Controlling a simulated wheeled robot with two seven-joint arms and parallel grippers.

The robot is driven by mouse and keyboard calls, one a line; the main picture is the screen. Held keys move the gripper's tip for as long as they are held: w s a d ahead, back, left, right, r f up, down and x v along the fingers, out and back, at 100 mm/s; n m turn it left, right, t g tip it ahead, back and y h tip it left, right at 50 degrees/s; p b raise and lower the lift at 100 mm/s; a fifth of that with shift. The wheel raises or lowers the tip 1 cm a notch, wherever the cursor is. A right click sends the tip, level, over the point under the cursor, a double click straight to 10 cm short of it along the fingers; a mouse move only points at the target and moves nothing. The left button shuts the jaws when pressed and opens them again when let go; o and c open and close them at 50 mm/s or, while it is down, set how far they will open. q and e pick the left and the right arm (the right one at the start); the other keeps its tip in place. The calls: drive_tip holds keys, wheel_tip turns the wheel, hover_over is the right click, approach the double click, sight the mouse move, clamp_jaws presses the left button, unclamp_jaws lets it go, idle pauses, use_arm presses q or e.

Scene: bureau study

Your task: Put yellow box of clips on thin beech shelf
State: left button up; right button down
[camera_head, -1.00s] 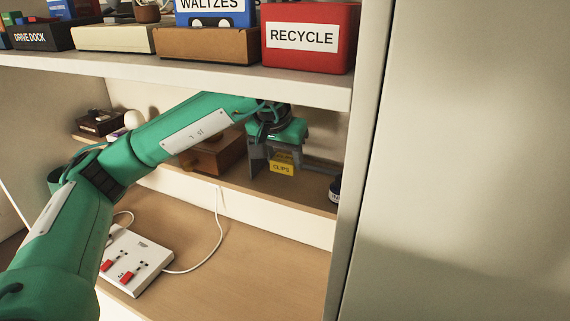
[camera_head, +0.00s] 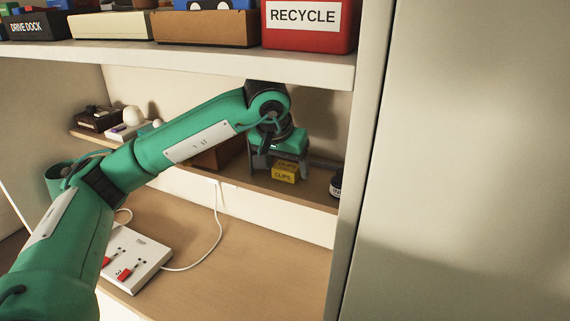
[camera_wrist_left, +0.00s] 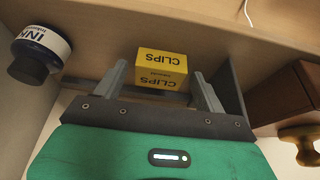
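The yellow box of clips (camera_head: 285,173) sits on the thin beech shelf (camera_head: 318,191), close to its front edge. In the left wrist view the box (camera_wrist_left: 162,69) lies between the fingertips, its lettering upside down, with a gap on each side. My left gripper (camera_wrist_left: 160,72) is open around the box and not closed on it. In the head view the left gripper (camera_head: 274,166) reaches down at the box, and its body hides part of the shelf behind. My right gripper is in neither view.
An ink bottle (camera_wrist_left: 40,50) stands on the same shelf beside the gripper, near the cabinet's upright. A brown wooden box (camera_head: 213,158) is on the other side. The upper shelf (camera_head: 200,62) hangs above my arm.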

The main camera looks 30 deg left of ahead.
use_arm(q)
drive_tip(key=shift+r, duration=0.1)
drive_tip(key=shift+r+p, duration=0.25)
drive_tip(key=shift+p, duration=0.1)
drive_tip(key=shift+s+r+b, duration=0.15)
drive_tip(key=shift+r+b, duration=0.2)
drive_tip(key=shift+b, duration=0.05)
drive_tip(key=shift+v, duration=0.75)
drive_tip(key=s+b, duration=0.4)
drive_tip(key=s, duration=0.8)
drive_tip(key=shift+s+d+r, duration=0.15)
drive_tip(key=shift+d+r, duration=0.05)
drive_tip(key=shift+d, duration=0.2)
